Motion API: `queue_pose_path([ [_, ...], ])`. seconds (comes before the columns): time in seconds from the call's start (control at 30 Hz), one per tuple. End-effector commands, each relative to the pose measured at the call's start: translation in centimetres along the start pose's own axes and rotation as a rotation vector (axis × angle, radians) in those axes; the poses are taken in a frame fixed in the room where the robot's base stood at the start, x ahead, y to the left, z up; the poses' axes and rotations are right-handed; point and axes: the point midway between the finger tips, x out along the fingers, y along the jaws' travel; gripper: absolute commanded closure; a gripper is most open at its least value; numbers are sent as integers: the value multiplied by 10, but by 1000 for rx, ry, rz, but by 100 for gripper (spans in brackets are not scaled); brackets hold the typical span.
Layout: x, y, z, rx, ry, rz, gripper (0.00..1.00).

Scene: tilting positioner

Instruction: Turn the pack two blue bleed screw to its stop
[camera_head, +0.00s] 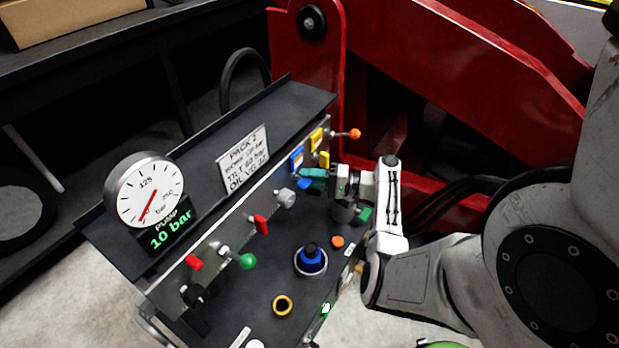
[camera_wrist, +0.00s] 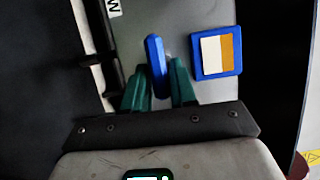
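The blue bleed screw shows in the wrist view as a narrow blue bar (camera_wrist: 156,66) standing out from the grey panel. My gripper (camera_wrist: 160,78) has green fingers, one on each side of this bar, with small gaps apparent. It looks open and around the bar, not clamped on it. In the head view my gripper (camera_head: 313,176) reaches the panel from the right, and a bit of the blue bar (camera_head: 307,186) shows just below its fingers. A blue-framed tag (camera_wrist: 216,54) is mounted beside the bar; it also shows in the head view (camera_head: 297,160).
A pressure gauge (camera_head: 145,190) reads 10 bar on its display. A yellow handle (camera_head: 324,159), an orange-knobbed lever (camera_head: 354,134), a grey knob (camera_head: 286,197) and red handles (camera_head: 261,224) line the panel. A blue cap (camera_head: 310,257) stands on the deck. Red machinery (camera_head: 460,70) rises behind.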

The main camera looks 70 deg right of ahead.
Motion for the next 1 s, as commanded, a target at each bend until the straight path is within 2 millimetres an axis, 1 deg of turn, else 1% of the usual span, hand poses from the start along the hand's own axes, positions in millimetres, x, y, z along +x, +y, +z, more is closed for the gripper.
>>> queue_pose_path([
  [0.03, 0, 0, 0, 0, 0, 0, 69],
  [0.13, 0, 0, 0, -1, 0, 0, 59],
  [0.37, 0, -1, 0, -3, -1, -1, 58],
  [0.47, -4, 0, 0, -3, 0, -1, 58],
  [0.57, -16, 0, -1, -3, 2, -1, 58],
  [0.67, -34, 0, -1, -3, 3, -1, 58],
  [0.8, -62, 0, -1, -4, 4, -1, 58],
  [1.0, -94, 0, -1, -3, 3, -1, 58],
])
